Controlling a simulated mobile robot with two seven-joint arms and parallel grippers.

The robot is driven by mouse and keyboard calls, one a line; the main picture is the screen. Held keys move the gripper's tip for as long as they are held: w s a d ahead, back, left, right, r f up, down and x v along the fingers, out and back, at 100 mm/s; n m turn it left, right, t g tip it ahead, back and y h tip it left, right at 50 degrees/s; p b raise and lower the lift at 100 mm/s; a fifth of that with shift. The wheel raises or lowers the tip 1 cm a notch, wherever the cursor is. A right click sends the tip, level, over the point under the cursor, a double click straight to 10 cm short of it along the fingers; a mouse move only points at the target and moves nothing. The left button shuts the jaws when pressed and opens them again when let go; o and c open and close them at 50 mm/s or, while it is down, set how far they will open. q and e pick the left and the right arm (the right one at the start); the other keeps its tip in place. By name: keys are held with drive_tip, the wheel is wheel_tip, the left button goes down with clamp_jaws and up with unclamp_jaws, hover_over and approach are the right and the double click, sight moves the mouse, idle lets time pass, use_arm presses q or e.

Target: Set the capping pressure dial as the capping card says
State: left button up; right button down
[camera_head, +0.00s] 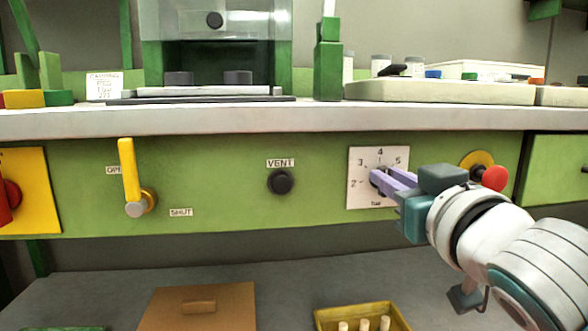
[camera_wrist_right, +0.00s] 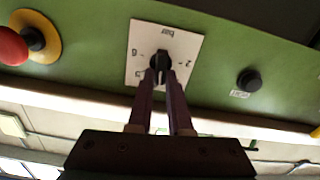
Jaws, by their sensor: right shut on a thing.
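The pressure dial is a white square plate (camera_head: 357,202) on the green front panel, with numbers around a dark knob and "bar" below. In the head view my right gripper (camera_head: 380,180) covers most of the knob, with 2, 3, 4 and 5 readable. In the right wrist view the plate (camera_wrist_right: 194,47) appears upside down, and the black knob (camera_wrist_right: 160,62) sits between the fingertips of my right gripper (camera_wrist_right: 161,80), which is shut on it. I cannot tell which number the knob points to. The capping card (camera_head: 104,86) stands on the bench top at left; its figures are too small to read.
A red button (camera_head: 495,178) on a yellow disc is just right of the dial. A black VENT knob (camera_head: 280,182) and a yellow lever (camera_head: 130,172) lie to the left. The bench edge (camera_head: 300,120) runs above. A yellow tray (camera_head: 322,319) with corks is below.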

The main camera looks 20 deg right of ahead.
drive_tip(key=n+p, duration=0.1)
drive_tip(key=n, duration=0.1)
drive_tip(key=n+p, duration=0.1)
drive_tip(key=n, duration=0.2)
drive_tip(key=n+p, duration=0.1)
drive_tip(key=n, duration=0.2)
drive_tip(key=shift+a+f, duration=0.1)
drive_tip(key=shift+a, duration=0.25)
drive_tip(key=shift+n+p, duration=0.3)
drive_tip(key=c, duration=0.8)
unclamp_jaws()
drive_tip(key=shift+c, duration=0.2)
drive_tip(key=p+v, duration=0.1)
drive_tip(key=v, duration=0.9)
drive_tip(key=shift+w, duration=0.1)
